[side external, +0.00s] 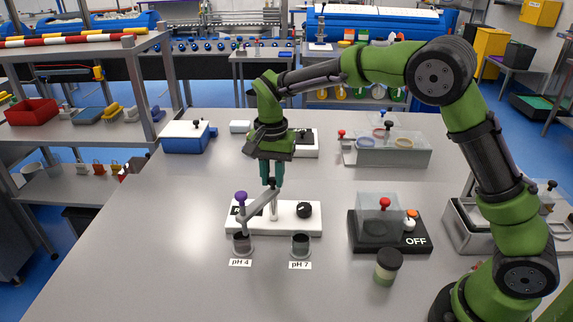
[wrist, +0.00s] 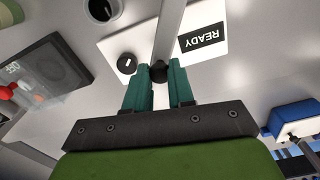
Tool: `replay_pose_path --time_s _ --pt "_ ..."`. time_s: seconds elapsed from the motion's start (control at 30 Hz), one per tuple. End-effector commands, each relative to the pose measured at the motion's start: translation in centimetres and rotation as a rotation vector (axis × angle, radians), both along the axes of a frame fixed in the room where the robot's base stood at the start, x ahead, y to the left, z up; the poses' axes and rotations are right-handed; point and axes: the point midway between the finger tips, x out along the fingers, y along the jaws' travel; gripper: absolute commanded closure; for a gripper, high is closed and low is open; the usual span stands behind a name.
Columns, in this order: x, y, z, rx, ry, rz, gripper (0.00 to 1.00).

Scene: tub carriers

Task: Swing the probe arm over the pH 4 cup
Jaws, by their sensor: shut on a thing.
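The probe arm (side external: 262,204) is a grey bar on a post on a white base (side external: 290,224). Its outer end carries a purple knob (side external: 241,198) and appears above the pH 4 cup (side external: 242,246), with the probe's tip not clear. In the wrist view the bar (wrist: 169,35) runs up and slightly right. My gripper (side external: 271,182) is at the pivot post, pointing down. Its teal fingers are shut on the black pivot knob (wrist: 159,72). The pH 7 cup (side external: 300,247) stands to the right and shows in the wrist view (wrist: 100,9); no probe is over it.
A black box marked OFF (side external: 380,238) with a clear cover stands right of the base, with a dark-lidded jar (side external: 388,268) before it. The base has a black dial (side external: 304,209) and a READY display (wrist: 203,40). A blue cooler (side external: 187,138) stands back left. The left front table is clear.

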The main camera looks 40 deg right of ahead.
Motion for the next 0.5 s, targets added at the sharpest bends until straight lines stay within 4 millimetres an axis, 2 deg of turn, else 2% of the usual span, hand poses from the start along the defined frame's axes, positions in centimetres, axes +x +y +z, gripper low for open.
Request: replay_pose_path --time_s 0.2,0.5 --pt "0.06 -0.02 0.14 -0.001 -0.003 -0.102 1.0" --pt "0.06 -0.01 0.16 0.001 -0.003 -0.157 1.0"
